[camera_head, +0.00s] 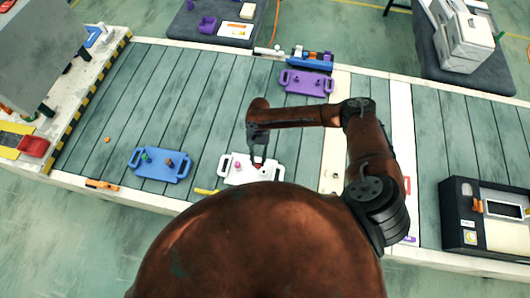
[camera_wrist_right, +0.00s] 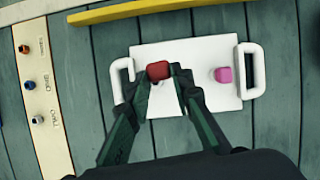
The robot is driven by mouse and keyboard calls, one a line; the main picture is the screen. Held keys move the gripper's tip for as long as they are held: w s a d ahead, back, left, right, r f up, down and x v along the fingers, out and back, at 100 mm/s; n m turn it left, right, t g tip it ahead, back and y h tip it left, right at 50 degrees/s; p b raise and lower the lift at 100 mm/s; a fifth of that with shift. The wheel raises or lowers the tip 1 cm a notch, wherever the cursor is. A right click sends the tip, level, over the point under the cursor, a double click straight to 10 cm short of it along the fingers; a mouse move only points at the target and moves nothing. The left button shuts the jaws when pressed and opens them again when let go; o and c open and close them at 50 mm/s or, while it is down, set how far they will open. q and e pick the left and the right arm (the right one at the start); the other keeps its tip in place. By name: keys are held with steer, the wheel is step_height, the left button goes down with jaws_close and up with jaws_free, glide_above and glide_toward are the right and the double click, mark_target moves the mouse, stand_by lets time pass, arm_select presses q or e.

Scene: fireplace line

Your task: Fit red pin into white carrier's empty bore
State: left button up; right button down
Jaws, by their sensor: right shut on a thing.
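The white carrier (camera_head: 233,178) lies on the slatted table in front of me, a plate with a handle loop at each end. It also fills the middle of the right wrist view (camera_wrist_right: 196,52). A pink pin (camera_wrist_right: 223,74) stands in it near one handle. My right gripper (camera_head: 258,161) is shut on the red pin (camera_wrist_right: 158,70), over the carrier's other half. The fingers and the pin hide the surface beneath, so I cannot tell whether the pin is above a bore or in it. My left gripper is not in view.
A blue carrier (camera_head: 151,176) with pins lies to the left, and a purple carrier (camera_head: 305,94) behind. A yellow bar (camera_wrist_right: 140,10) lies beside the white carrier. A pale strip (camera_wrist_right: 50,120) holds several small pegs. The table's left middle is mostly clear.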

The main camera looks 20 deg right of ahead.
steer(key=shift+d+r+m+y, duration=0.15)
steer(key=shift+d+r+m, duration=0.1)
steer(key=shift+d, duration=0.3)
steer(key=shift+d+r+m+y, duration=0.15)
steer(key=shift+d+m+y, duration=0.05)
steer(key=shift+d, duration=0.3)
steer(key=shift+d+r+m+y, duration=0.15)
steer(key=shift+d+r+m, duration=0.1)
steer(key=shift+d, duration=0.3)
steer(key=shift+f+b, duration=0.5)
steer(key=shift+f, duration=2.25)
steer(key=shift+p, duration=0.4)
steer(key=shift+p, duration=0.35)
steer(key=shift+f+b, duration=1.15)
steer(key=shift+f, duration=0.95)
steer(key=c, duration=1.6)
jaws_free()
